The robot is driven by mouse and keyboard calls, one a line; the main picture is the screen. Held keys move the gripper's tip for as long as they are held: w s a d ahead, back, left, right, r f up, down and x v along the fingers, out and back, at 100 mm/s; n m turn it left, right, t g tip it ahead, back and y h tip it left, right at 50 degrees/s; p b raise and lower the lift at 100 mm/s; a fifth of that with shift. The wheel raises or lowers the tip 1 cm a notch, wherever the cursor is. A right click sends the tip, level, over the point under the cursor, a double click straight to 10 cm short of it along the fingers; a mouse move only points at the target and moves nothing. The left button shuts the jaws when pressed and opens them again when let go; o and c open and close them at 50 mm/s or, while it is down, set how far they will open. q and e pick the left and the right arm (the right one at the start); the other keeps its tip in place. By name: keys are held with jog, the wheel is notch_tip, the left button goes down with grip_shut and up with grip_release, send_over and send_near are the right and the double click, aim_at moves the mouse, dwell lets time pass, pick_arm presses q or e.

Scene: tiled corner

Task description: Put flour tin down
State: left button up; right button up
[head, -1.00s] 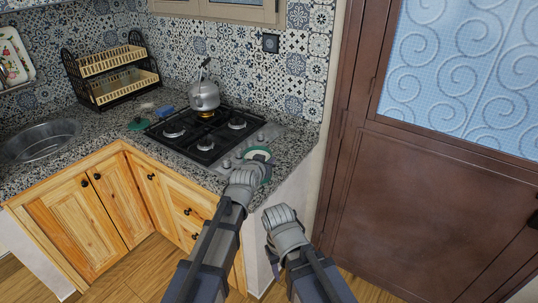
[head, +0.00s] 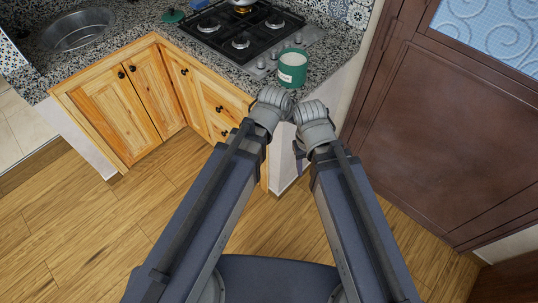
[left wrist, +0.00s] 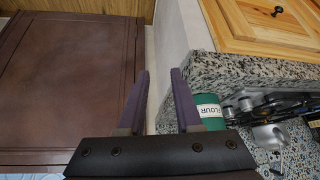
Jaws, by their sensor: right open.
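The flour tin (head: 292,68) is green with a pale top and a white label. It stands upright on the granite counter, just right of the stove's front corner. In the left wrist view the tin (left wrist: 209,112) shows its FLOUR label, beyond and to the right of my left gripper's fingers. My left gripper (left wrist: 160,72) is open, with nothing between its fingers and a gap to the tin. In the head view its fingers are hidden below the wrist. My right gripper (head: 300,156) is open and empty, low in front of the counter's end, mostly hidden by its wrist.
The gas stove (head: 240,38) is close left of the tin. The granite counter (head: 325,58) has a little bare room right of the tin before its end. A sink (head: 80,28) is at far left. A brown door (head: 440,120) stands on the right.

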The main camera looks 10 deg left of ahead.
pick_arm(q)
jog(key=s+a+f+g+y, duration=0.1)
jog(key=s+a+g, duration=0.1)
jog(key=s, duration=0.5)
jog(key=s+a+f+g+y, duration=0.2)
jog(key=s+a+g, duration=0.1)
jog(key=s, duration=0.5)
jog(key=shift+f+n+g+y, duration=0.15)
jog(key=shift+n+g+y, duration=0.15)
jog(key=shift+g, duration=0.4)
